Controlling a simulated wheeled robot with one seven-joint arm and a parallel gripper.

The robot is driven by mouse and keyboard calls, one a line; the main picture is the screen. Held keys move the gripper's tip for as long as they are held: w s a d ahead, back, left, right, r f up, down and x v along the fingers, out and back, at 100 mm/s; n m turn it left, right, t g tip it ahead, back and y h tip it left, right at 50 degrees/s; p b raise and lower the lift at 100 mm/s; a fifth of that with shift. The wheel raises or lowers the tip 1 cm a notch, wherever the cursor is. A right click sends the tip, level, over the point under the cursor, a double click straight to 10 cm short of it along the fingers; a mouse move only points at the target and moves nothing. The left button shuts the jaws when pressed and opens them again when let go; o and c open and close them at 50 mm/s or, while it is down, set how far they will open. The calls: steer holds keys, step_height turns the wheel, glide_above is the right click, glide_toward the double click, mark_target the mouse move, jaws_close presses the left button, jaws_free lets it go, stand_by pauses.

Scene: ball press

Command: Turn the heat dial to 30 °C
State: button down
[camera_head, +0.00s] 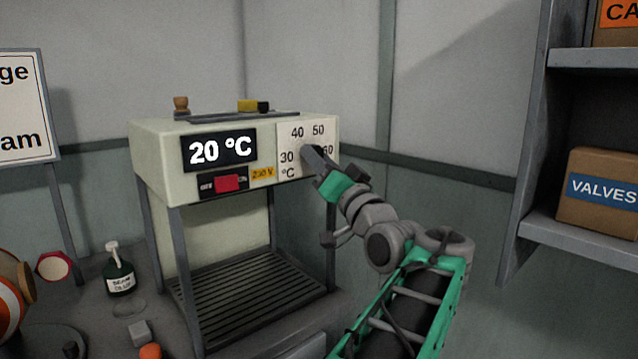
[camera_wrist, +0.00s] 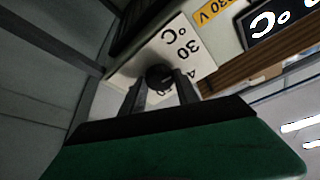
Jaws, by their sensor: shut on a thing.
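The heat dial is a small dark knob (camera_wrist: 158,77) on a white scale plate (camera_head: 290,142) at the right of the press front. The scale reads 30, 40, 50 and 60 around it, with °C below. The display (camera_head: 219,150) reads 20 °C. My gripper (camera_head: 312,158) is at the plate and hides the knob in the head view. In the wrist view my gripper (camera_wrist: 160,95) has its two fingers on either side of the knob, shut on it. Which mark the knob points at cannot be told.
A red switch (camera_head: 228,183) and a yellow 230 V label (camera_head: 263,173) sit left of the plate. A pump bottle (camera_head: 119,270) stands left of the press. A shelf with a VALVES box (camera_head: 600,190) is at the right. Bare wall lies between press and shelf.

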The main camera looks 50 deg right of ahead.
steer(key=shift+n+b, duration=0.35)
steer(key=shift+n, duration=0.15)
steer(key=c, duration=0.9)
jaws_free()
steer(key=v, duration=0.8)
steer(key=shift+b, duration=0.3)
steer(key=shift+w+d, duration=0.1)
